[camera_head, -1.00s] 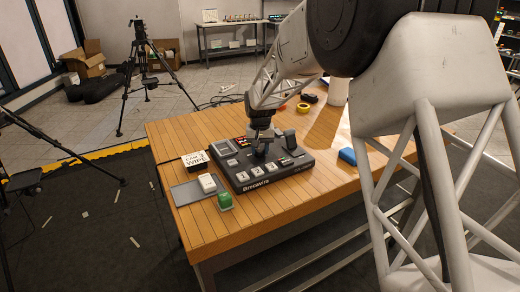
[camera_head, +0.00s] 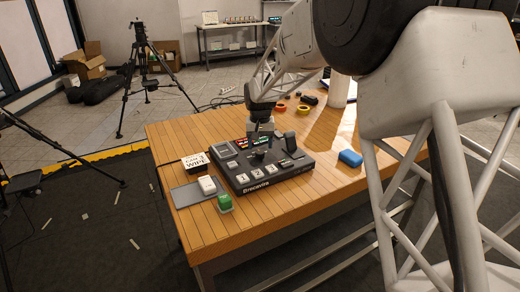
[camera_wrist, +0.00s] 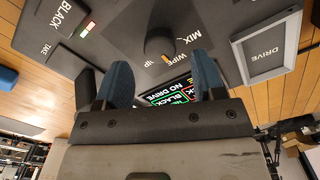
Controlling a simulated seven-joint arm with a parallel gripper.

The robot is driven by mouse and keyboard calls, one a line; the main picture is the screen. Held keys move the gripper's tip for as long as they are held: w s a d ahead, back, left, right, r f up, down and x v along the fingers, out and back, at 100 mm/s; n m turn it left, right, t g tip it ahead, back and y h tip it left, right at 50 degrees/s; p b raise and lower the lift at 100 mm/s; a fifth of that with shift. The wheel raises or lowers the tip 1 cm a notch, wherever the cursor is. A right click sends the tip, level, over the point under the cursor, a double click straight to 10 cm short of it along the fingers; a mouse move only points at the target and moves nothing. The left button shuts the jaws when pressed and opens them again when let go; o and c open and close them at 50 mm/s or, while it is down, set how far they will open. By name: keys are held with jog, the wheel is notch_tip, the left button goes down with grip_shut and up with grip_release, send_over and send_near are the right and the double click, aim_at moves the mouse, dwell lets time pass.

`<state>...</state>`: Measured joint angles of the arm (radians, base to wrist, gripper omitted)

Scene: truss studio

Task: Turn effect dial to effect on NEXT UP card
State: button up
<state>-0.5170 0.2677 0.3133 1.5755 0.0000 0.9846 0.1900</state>
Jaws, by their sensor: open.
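The black effect dial (camera_head: 259,154) stands on the dark switcher console (camera_head: 295,172). In the wrist view the dial (camera_wrist: 159,40) has an orange mark on its lower side, close to the WIPE and DIP lettering; I cannot tell exactly which label it meets. MIX is printed to its right. My gripper (camera_wrist: 162,82) is open and empty, its blue fingertips spread to either side and apart from the dial. In the head view my gripper (camera_head: 262,138) hangs just above the console. The white card (camera_head: 196,162) beside the console reads WIPE on its lower line; its small upper text is unclear.
A grey pad with a white block (camera_head: 207,185), a green block (camera_head: 225,203) and a blue block (camera_head: 350,158) are nearby. The table's front right is clear.

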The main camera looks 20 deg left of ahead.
aim_at(261, 152)
jog(key=shift+r, duration=2.25)
jog(key=shift+d+r, duration=0.1)
jog(key=shift+d, duration=0.05)
jog(key=s+d+r+m, duration=0.1)
jog(key=s+d+r, duration=0.4)
jog(key=d, duration=0.4)
jog(key=s+d+r+t, duration=0.1)
jog(key=s+d+r, duration=0.2)
jog(key=s+d, duration=0.5)
jog(key=s+d+r+m, duration=0.1)
jog(key=s+d+r, duration=0.3)
jog(key=d, duration=0.6)
jog(key=s+d+f, duration=0.1)
jog(key=s+d, duration=0.4)
jog(key=s, duration=0.4)
jog(key=s+d+f+m+t, duration=0.1)
jog(key=s+d, duration=0.4)
jog(key=s, duration=0.5)
jog(key=s+d+f+m, duration=0.1)
jog(key=s+d+f, duration=0.2)
jog(key=s, duration=0.6)
jog(key=d, duration=0.2)
jog(key=shift+s+d+t, duration=0.25)
jog(key=shift+d+t, duration=0.05)
jog(key=shift+d, duration=0.05)
jog(key=shift+f, duration=0.1)
